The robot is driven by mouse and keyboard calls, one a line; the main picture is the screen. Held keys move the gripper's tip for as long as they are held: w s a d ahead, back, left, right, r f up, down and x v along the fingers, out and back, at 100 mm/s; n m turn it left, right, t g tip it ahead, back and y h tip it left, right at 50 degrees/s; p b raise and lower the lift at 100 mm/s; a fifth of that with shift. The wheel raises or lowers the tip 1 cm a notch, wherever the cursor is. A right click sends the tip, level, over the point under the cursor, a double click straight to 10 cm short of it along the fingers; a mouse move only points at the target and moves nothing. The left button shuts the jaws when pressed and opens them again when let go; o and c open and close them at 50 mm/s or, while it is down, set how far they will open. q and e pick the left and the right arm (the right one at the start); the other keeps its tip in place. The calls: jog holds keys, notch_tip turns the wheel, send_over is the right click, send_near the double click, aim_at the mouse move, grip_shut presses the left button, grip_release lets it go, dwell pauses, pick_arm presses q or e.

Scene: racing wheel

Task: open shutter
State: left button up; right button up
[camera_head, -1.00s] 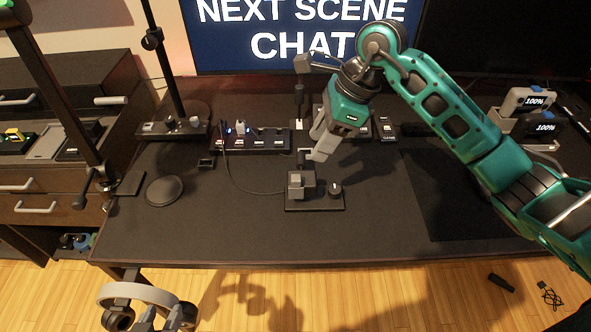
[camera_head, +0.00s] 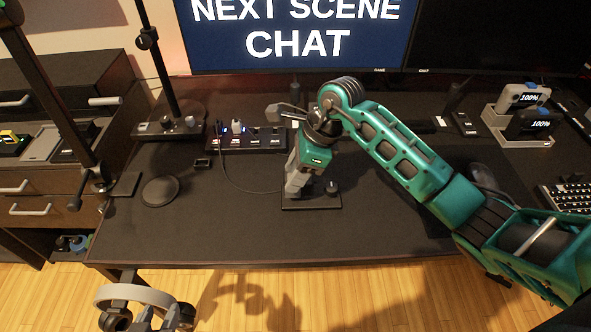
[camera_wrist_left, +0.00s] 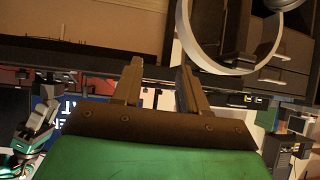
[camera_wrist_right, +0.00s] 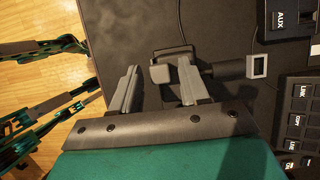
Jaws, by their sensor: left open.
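A small black base plate (camera_head: 312,202) with a black knob (camera_head: 332,187) stands on the desk. The base also held a grey block in the earlier view, now mostly hidden behind my right gripper (camera_head: 294,188). In the right wrist view, my right gripper (camera_wrist_right: 158,82) has its fingers apart, with a grey block-like handle (camera_wrist_right: 160,73) at the gap between the tips. I cannot tell whether they touch. My left gripper (camera_wrist_left: 158,72) is open and empty in the left wrist view; I do not see it in the head view. Nothing is clearly recognisable as a shutter.
A button box (camera_head: 262,141) with a cable stands behind the base plate, below a large screen (camera_head: 295,35). A round black pad (camera_head: 160,191) lies to the left. The desk front (camera_head: 230,235) is clear.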

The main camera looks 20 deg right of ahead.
aim_at(311, 183)
grip_shut()
dwell(0.3)
jog(key=shift+s+d, duration=0.25)
jog(key=shift+d, duration=0.55)
jog(key=shift+s+d, duration=0.2)
jog(key=shift+d, duration=0.6)
jog(key=shift+o, duration=0.7)
grip_release()
